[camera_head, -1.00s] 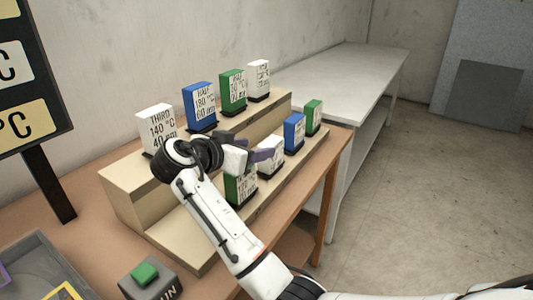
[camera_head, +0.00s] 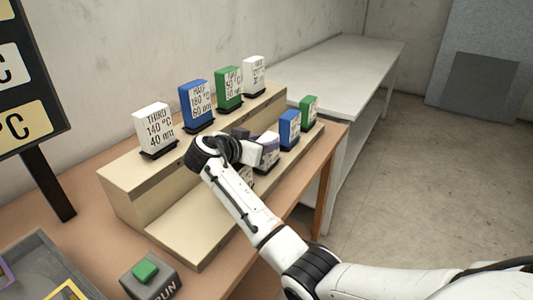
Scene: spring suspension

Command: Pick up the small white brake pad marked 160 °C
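A small white pad (camera_head: 270,153) stands on the lower step of the beige stand, partly hidden by my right gripper; its marking is not readable. My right gripper (camera_head: 259,147) is at this pad, with its fingers close beside or around it. I cannot tell whether they touch it or are open or shut. The large white pad (camera_head: 153,129) on the upper step reads "THIRD 140 °C 40". Another white pad (camera_head: 253,75) stands at the far end of the upper step. My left gripper is not in view.
On the lower step, a blue pad (camera_head: 290,128) and a green pad (camera_head: 308,112) stand just beyond. The upper step also bears a blue pad (camera_head: 196,104) and a green pad (camera_head: 229,87). A button box (camera_head: 152,279) and grey tray (camera_head: 38,247) are at front left.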

